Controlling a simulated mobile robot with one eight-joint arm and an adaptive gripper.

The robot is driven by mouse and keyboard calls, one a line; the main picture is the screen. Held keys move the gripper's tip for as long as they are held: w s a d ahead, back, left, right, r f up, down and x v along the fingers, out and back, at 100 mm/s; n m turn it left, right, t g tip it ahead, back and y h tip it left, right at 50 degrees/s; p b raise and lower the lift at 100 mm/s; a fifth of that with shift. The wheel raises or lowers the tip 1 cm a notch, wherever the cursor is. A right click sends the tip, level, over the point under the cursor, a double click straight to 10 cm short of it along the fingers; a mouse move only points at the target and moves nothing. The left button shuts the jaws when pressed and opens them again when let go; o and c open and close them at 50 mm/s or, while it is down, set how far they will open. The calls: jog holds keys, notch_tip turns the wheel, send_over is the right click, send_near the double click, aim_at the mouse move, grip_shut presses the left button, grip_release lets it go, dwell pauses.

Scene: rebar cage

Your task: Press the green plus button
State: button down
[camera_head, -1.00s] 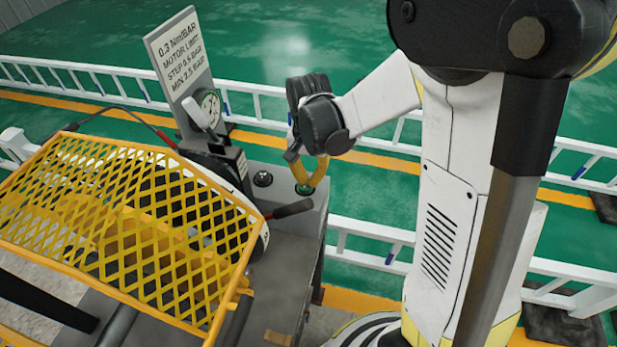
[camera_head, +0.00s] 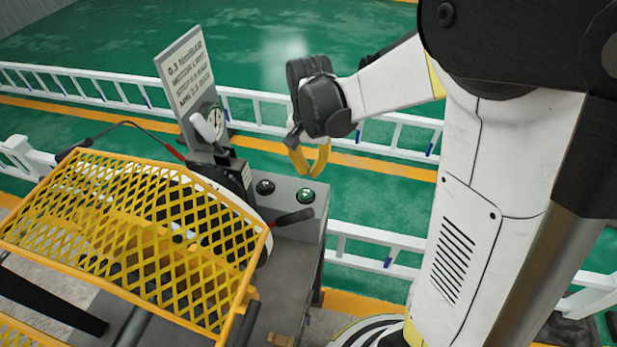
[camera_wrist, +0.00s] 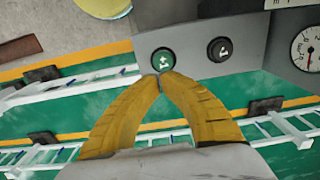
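The green button (camera_head: 306,195) sits on the grey top of the machine's control box, at its right end. In the wrist view the green button (camera_wrist: 163,59), with a pale mark, shows just beyond my fingertips. My gripper (camera_head: 314,174) has yellow fingers and hangs above the button, with a visible gap in the head view. In the wrist view my gripper's fingertips (camera_wrist: 161,75) meet and hold nothing.
A black button (camera_head: 265,187) lies left of the green one; it also shows in the wrist view (camera_wrist: 220,49). A gauge (camera_head: 216,120) and sign plate (camera_head: 190,80) stand behind. A dark-gripped lever (camera_head: 294,217) juts out in front. A yellow mesh guard (camera_head: 130,235) fills the left.

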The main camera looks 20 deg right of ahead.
notch_tip(320, 180, up, 5)
jog(key=p, duration=0.1)
send_over(309, 191)
dwell(0.4)
jog(key=shift+s, duration=0.1)
dwell(0.8)
jog(key=shift+r+p, duration=0.85)
jog(key=shift+p, duration=0.1)
notch_tip(309, 191, down, 14)
jog(key=b, duration=0.5)
